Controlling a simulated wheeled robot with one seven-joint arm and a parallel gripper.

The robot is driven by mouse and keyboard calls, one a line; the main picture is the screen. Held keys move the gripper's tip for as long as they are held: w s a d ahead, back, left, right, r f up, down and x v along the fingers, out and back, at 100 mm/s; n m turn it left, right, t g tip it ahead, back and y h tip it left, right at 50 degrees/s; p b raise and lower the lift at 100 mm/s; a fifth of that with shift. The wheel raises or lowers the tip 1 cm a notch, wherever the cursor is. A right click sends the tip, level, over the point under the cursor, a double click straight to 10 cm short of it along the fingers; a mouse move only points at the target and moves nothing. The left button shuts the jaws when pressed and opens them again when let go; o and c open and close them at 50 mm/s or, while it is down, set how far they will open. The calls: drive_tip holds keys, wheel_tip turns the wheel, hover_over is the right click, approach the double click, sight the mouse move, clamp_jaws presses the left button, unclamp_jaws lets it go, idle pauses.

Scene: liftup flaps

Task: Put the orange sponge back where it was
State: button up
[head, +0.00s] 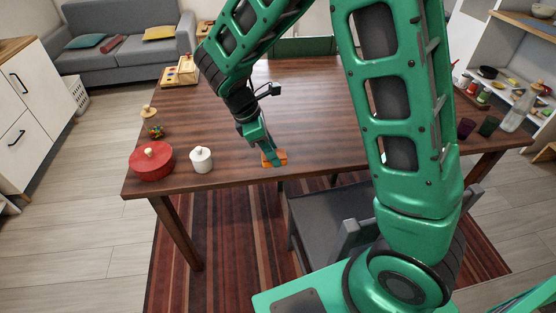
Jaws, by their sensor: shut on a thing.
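The orange sponge (281,157) is at the front edge of the dark wooden table (215,120). My gripper (271,160) points down at it and is shut on it. One green finger covers part of the sponge. I cannot tell whether the sponge rests on the table top or is held just above it.
A red lidded pot (151,163), a white lidded jar (201,160) and a glass jar (152,122) stand at the table's left end. Dark cups (466,127) and a bottle (516,112) stand at the right. A grey chair (325,222) is at the front. The table's middle is clear.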

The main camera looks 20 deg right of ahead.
drive_tip(key=w+d+f, duration=0.1)
drive_tip(key=d+f, duration=0.1)
drive_tip(key=shift+w+d+f, duration=0.1)
drive_tip(key=shift+w+d, duration=0.3)
drive_tip(key=shift+f, duration=1.95)
drive_tip(key=o, duration=1.2)
drive_tip(key=v, duration=1.2)
drive_tip(key=shift+d+r, duration=0.1)
